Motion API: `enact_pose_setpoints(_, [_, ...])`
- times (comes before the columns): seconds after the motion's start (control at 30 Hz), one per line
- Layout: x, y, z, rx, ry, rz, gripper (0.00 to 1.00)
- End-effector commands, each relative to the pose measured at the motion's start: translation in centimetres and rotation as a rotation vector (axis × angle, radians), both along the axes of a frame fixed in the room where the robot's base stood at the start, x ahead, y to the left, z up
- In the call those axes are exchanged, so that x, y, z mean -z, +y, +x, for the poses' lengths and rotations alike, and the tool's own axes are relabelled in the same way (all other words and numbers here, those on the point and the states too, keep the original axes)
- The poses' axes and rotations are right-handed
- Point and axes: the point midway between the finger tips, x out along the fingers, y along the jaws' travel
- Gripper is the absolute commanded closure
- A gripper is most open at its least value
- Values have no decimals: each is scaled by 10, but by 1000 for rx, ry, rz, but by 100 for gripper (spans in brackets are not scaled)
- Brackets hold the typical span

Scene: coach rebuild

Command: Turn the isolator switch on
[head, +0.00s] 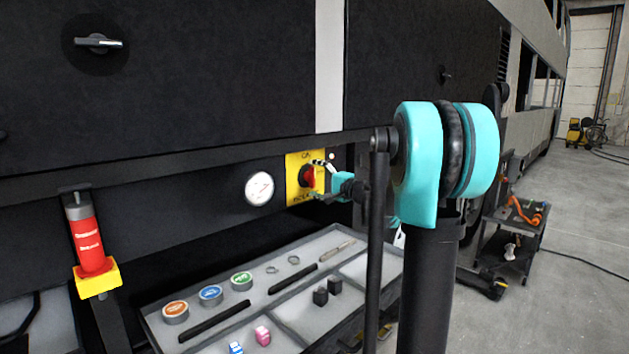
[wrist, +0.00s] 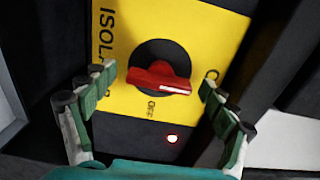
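The isolator switch is a yellow plate (head: 292,180) with a red handle (head: 307,177) on a black round base. In the wrist view the red handle (wrist: 158,78) lies roughly across the picture, its white-marked end to the right. My gripper (head: 317,180) is at the plate. In the wrist view my gripper (wrist: 158,80) is open, one finger beyond each end of the handle, with visible gaps.
A grey parts tray (head: 310,245) with tins and small parts lies below. A red cylinder in a yellow holder (head: 98,279) is at left. A cart (head: 512,245) stands at right; the floor beyond is mostly clear.

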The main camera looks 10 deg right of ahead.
Motion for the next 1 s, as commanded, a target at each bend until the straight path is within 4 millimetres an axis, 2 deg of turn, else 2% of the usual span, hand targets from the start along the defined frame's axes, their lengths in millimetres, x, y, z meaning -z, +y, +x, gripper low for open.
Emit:
enact_pose_setpoints(0.23, [0, -2, -1, 1, 1, 1, 15])
enact_pose_setpoints(0.37, [0, -9, -11, 2, 1, 1, 15])
enact_pose_setpoints(0.8, [0, -59, -79, 4, 1, 1, 15])
enact_pose_setpoints(1.0, [0, -69, -94, 1, 0, 0, 15])
